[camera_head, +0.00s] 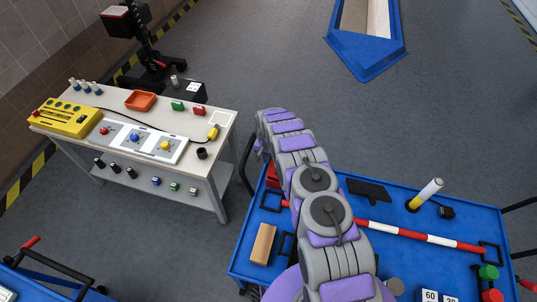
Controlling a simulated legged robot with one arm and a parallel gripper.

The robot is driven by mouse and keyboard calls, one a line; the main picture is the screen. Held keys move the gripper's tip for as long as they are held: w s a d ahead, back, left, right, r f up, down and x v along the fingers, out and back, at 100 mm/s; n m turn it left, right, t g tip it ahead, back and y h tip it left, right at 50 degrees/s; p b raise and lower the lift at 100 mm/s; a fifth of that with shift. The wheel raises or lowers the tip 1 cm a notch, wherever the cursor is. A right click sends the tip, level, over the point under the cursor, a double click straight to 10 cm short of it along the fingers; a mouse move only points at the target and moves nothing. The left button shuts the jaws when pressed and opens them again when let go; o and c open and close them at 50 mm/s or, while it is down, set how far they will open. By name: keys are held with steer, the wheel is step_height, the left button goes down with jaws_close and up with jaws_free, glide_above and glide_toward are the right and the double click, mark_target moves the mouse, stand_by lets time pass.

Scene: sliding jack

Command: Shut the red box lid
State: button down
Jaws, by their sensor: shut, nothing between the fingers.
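My grey and purple arm (322,200) reaches up from the bottom edge over the blue cart. Its far end (270,115) is above the floor just past the cart's upper left corner. My gripper's fingers are not visible. A red object (272,176) on the cart's upper left corner is partly hidden behind my arm; I cannot tell whether it is the red box or how its lid stands.
The blue cart (247,262) holds a brown block (263,243), a red-and-white bar (425,237) and a white-and-yellow cylinder (425,194). The white workbench (222,128) stands left, with a yellow case (65,117) and an orange tray (140,100). Floor between bench and cart is clear.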

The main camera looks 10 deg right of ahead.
step_height(320, 180, down, 3)
steer(key=shift+d+r+b, duration=0.1)
steer(key=shift+d+b, duration=0.05)
steer(key=shift+b, duration=0.2)
steer(key=shift+a, duration=0.25)
